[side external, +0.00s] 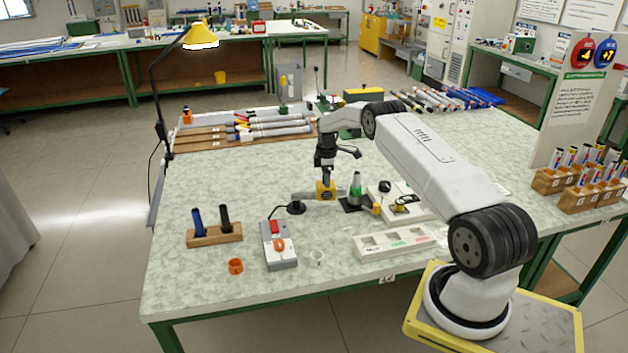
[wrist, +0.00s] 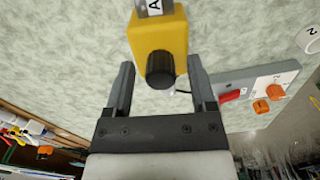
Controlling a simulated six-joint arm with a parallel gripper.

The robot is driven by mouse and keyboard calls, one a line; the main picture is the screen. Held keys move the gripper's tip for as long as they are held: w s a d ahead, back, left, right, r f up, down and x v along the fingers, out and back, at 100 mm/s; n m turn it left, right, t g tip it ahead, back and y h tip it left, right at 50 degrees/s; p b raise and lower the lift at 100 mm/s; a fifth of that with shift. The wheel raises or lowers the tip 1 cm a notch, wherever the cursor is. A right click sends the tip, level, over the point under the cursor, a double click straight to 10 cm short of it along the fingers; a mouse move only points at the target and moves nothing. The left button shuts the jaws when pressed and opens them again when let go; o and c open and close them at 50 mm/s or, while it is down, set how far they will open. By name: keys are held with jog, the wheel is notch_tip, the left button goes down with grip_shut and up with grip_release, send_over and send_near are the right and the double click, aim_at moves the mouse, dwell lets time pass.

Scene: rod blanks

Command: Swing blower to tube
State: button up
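The yellow block (side external: 326,190), which I take to be the blower, stands below my gripper (side external: 325,173) in the side view. A grey cylinder (side external: 303,196) extends left from it, near a round black base (side external: 296,208). In the wrist view the yellow block (wrist: 157,30) has a black knob (wrist: 160,70) facing me and a white label. My gripper (wrist: 160,68) is open, one finger on each side of the knob, the tips close to the block's sides. Whether they touch it I cannot tell.
A grey control box (side external: 282,258) with red switch and orange knob stands front left. A wooden holder (side external: 214,236) with a blue and a black rod, an orange ring (side external: 235,266) and a white cup (side external: 317,257) are near. A white tray (side external: 393,242) lies front right.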

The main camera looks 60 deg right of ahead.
jog(key=shift+r, duration=3.9)
jog(key=shift+a, duration=0.1)
jog(key=shift+w+a+r, duration=0.2)
jog(key=shift+a, duration=0.2)
jog(key=a+r+m+t, duration=0.1)
jog(key=a+r+m, duration=0.15)
jog(key=a, duration=0.85)
jog(key=a+r+m, duration=0.1)
jog(key=a+r, duration=0.3)
jog(key=a, duration=0.7)
jog(key=s+a+m+t, duration=0.1)
jog(key=s+a+m, duration=0.2)
jog(key=s+a, duration=1.5)
jog(key=shift+s+t, duration=0.3)
jog(key=shift+s, duration=0.7)
